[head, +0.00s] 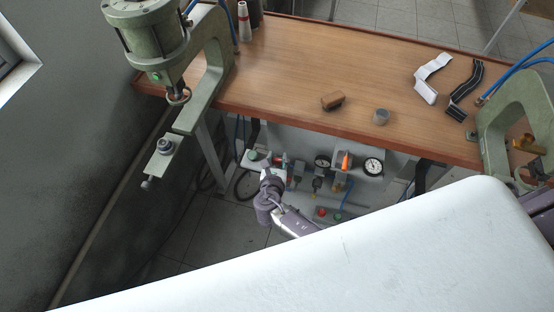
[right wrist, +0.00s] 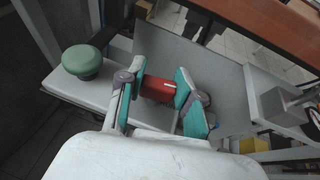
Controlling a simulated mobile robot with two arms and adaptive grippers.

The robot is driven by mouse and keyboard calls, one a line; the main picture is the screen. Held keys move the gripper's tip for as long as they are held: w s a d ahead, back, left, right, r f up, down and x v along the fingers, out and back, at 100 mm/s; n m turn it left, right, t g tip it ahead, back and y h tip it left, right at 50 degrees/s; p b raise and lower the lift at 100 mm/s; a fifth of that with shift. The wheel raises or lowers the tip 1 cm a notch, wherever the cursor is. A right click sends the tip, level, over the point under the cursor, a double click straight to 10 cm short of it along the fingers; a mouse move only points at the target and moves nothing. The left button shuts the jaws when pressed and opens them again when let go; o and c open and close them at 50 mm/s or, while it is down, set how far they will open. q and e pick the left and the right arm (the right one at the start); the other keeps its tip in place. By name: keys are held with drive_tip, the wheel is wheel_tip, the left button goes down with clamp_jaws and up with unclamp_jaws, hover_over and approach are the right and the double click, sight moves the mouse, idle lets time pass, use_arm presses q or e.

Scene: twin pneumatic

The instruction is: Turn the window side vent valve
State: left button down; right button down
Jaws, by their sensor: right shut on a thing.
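The vent valve at the window side shows a red, roughly cylindrical handle (right wrist: 158,88) with a pale mark on its face in the right wrist view. My right gripper (right wrist: 161,84) is shut on this handle, with one teal pad on each side of it. In the head view my right gripper (head: 268,173) reaches in under the table's front edge at the left end of the pneumatic panel. It hides much of the valve there. My left gripper is not in view.
A green mushroom knob (right wrist: 82,61) stands just left of the gripper on a pale block. Gauges (head: 373,166) and an orange lever (head: 346,161) sit to the right on the panel. The wooden table (head: 290,60) overhangs behind; a green press (head: 205,85) stands at left.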

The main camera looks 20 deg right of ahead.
drive_tip(key=shift+m+g+h+b, duration=0.4)
drive_tip(key=shift+m+g+h, duration=0.1)
drive_tip(key=shift+m+h, duration=0.4)
drive_tip(key=c, duration=0.8)
unclamp_jaws()
drive_tip(key=shift+h, duration=0.3)
drive_tip(key=shift+o, duration=0.2)
drive_tip(key=shift+s, duration=0.1)
drive_tip(key=v, duration=1.2)
drive_tip(key=shift+r, duration=0.1)
